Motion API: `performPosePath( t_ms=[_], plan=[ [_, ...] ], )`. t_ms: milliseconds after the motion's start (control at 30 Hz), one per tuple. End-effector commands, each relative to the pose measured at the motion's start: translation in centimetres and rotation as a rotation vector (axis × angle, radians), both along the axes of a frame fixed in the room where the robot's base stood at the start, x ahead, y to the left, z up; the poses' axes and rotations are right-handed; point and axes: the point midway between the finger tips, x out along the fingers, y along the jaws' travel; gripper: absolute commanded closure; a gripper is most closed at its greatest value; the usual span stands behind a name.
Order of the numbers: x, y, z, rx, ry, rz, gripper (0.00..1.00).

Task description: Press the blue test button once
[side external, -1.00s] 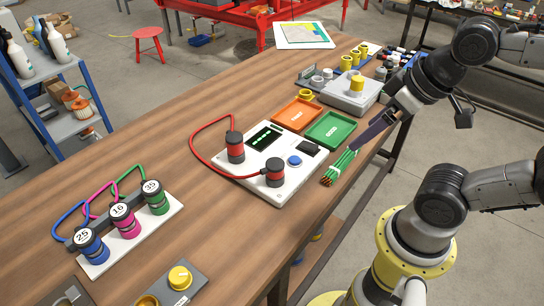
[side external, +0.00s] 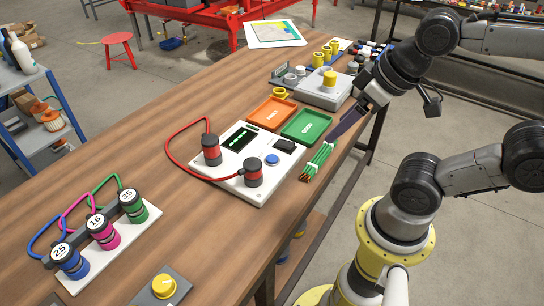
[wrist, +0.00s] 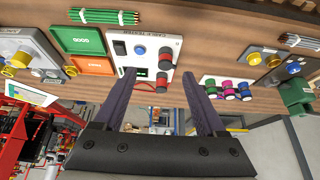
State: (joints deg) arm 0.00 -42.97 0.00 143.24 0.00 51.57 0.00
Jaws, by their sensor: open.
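The blue test button (side external: 272,159) sits on the white cable tester (side external: 261,193), near a black switch (side external: 284,146). The tester has a green-lit screen and two red-and-black plugs joined by a red cable. In the wrist view the button (wrist: 140,50) shows on the tester's face (wrist: 128,29), just above the gap between my fingers. My gripper (wrist: 159,73) is open and empty. In the side view its dark finger (side external: 350,121) is above the table's right edge, right of the button and apart from it.
A bundle of green rods (side external: 318,160) lies right of the tester, close to my finger in the side view. Orange (side external: 272,113) and green (side external: 307,126) trays lie behind the tester. A numbered plug rack (side external: 112,249) stands front left. Bare wood lies left of the tester.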

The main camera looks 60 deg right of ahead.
Motion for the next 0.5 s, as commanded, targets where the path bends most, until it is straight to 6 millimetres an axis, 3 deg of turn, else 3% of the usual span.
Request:
performPosePath(
  t_ms=[67,367,500],
  plan=[
    [0.0,0.0,0.0,0.0,0.0,0.0,0.43],
    [0.0,0.0,0.0,0.0,0.0,0.0,0.97],
    [0.0,0.0,0.0,0.0,0.0,0.0,1.0]
  ],
)
